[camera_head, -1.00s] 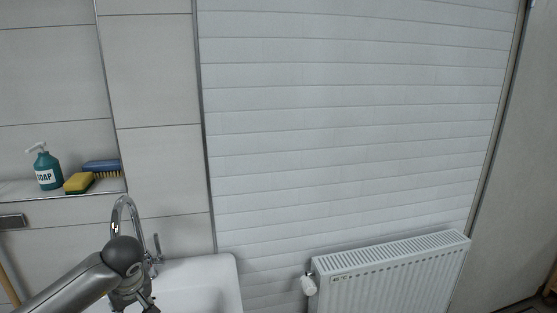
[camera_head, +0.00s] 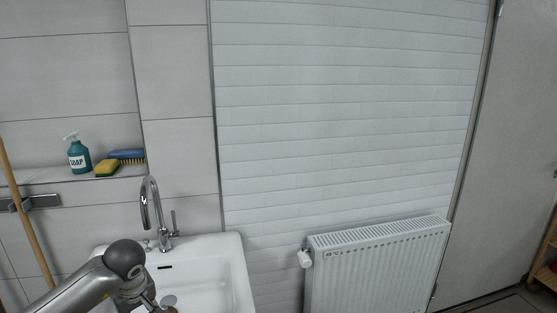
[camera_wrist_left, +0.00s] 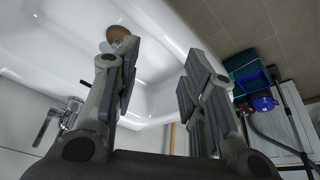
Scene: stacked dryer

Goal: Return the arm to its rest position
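My left arm comes in from the lower left in the head view, over the front of the white sink (camera_head: 226,268). My left gripper (camera_wrist_left: 157,85) fills the middle of the left wrist view. Its two fingers stand wide apart with nothing between them. The sink basin (camera_wrist_left: 60,50) lies beyond it in that view, with a brownish round object (camera_wrist_left: 118,34) near the fingertips. My right arm and right gripper show in neither view.
A chrome faucet (camera_head: 148,205) rises behind the sink. A radiator (camera_head: 380,268) hangs on the wall to the right. A shelf holds a soap bottle (camera_head: 79,156), a sponge (camera_head: 106,168) and a brush (camera_head: 128,156). A wooden handle (camera_head: 24,215) leans at the left.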

